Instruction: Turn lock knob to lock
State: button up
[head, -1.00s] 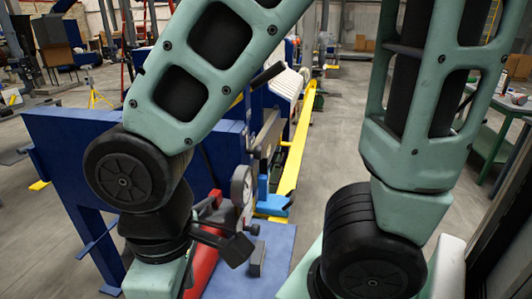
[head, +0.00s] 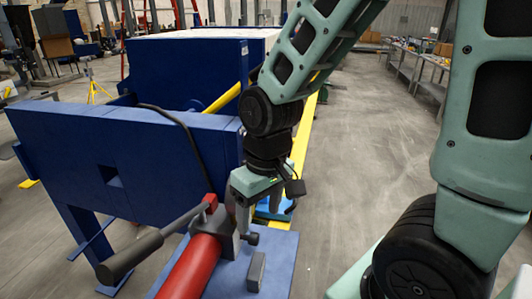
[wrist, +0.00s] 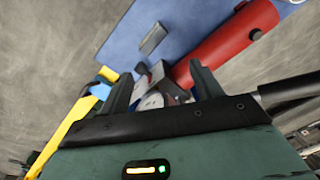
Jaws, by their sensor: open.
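A red cylinder (head: 190,268) with a grey head block (head: 228,238) lies on a blue plate (head: 282,262). A small dark knob-like piece (head: 251,238) sticks out from the block's right side; I cannot be sure that it is the lock knob. In the wrist view, the grey block (wrist: 163,76) and a round white-faced gauge (wrist: 154,100) show between the fingers. My gripper (wrist: 160,86) is open and empty, over the block end of the red cylinder (wrist: 232,40). In the head view its fingers are partly hidden beside the block; contact cannot be told.
A long dark-gripped lever (head: 135,256) reaches left from the block. A blue steel frame (head: 110,155) stands behind it on the left, with a black hose. A yellow rail (head: 302,140) runs away behind my arm. A grey upright piece (head: 256,272) stands on the plate.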

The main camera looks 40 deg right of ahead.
jog(key=d+f+m+g+y, duration=0.2)
jog(key=d+f+m+y, duration=0.3)
jog(key=d+m, duration=0.5)
jog(key=w+d+r+m+t+y, duration=0.1)
jog(key=w+d+m+t+y, duration=0.25)
jog(key=d+m+t, duration=0.4)
jog(key=w+d+r+m+t+y, duration=0.2)
jog(key=w+d+m+t, duration=0.2)
jog(key=d+m+t, duration=0.35)
jog(key=shift+n+t, duration=0.3)
jog(key=shift+n, duration=0.1)
jog(key=p+x, duration=0.2)
jog(key=x, duration=0.6)
jog(key=p+x, duration=0.2)
jog(key=x, duration=0.6)
jog(key=shift+w+f, duration=0.2)
jog(key=shift+w, duration=0.2)
jog(key=shift+d, duration=0.1)
jog(key=c, duration=1)
